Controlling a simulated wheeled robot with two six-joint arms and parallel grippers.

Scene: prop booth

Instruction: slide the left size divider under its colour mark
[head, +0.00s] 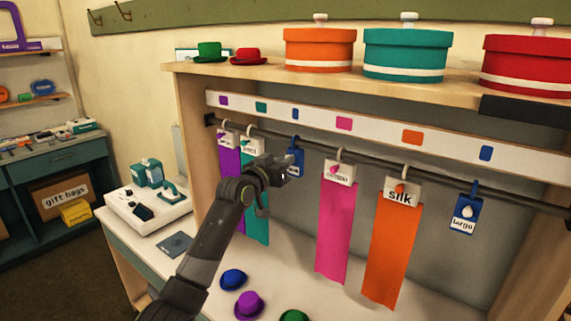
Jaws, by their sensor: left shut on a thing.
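The left size divider (298,162) is a small blue tag hanging by its hook from the dark rail (375,158). My left gripper (289,163) is shut on it and hides part of its face. In the head view the divider hangs almost straight below the left blue colour mark (295,114) on the white strip (376,131). The right size divider (466,213), a blue tag with a white drop shape, hangs under the right blue mark (486,153). My right gripper is out of view.
Purple (229,165) and teal (257,215) cloths hang left of the held divider, partly behind my arm. Magenta (333,230) and orange (393,250) cloths hang to its right. Small hats, one blue (233,279), lie on the counter below. Round boxes (320,50) stand on the shelf above.

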